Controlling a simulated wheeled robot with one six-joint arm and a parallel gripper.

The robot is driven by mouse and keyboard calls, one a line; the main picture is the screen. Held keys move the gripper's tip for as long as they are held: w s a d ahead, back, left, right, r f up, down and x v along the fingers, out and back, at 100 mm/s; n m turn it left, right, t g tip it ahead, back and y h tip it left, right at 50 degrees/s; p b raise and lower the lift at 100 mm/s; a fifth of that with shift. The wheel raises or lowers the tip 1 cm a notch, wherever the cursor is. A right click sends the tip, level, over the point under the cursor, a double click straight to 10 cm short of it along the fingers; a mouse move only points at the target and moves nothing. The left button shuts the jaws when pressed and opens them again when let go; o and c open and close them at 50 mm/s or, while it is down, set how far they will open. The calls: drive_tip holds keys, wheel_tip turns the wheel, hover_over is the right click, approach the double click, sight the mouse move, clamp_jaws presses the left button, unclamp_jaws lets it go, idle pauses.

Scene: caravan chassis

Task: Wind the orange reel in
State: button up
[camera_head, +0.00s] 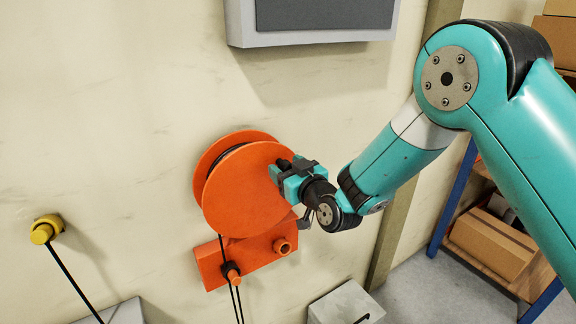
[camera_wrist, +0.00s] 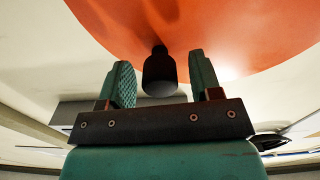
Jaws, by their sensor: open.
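The orange reel (camera_head: 243,190) is mounted on the pale wall, with a dark cable wound between its two discs. In the wrist view its orange face (camera_wrist: 215,30) fills the top. A black crank knob (camera_wrist: 159,72) sticks out from that face. My gripper (camera_wrist: 158,85) is open, with one teal finger on each side of the knob and a visible gap to each. In the head view my gripper (camera_head: 288,180) is at the right part of the reel's face and hides the knob.
An orange bracket (camera_head: 255,255) with a guide sits below the reel, and black cable hangs from it. A yellow wall fitting (camera_head: 45,229) with a cable is at left. A grey panel (camera_head: 325,15) is above. A grey box (camera_head: 345,302) stands below; shelves with cardboard boxes (camera_head: 490,243) are at right.

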drive_tip(key=shift+c, duration=0.2)
clamp_jaws()
drive_tip(key=shift+a, duration=0.1)
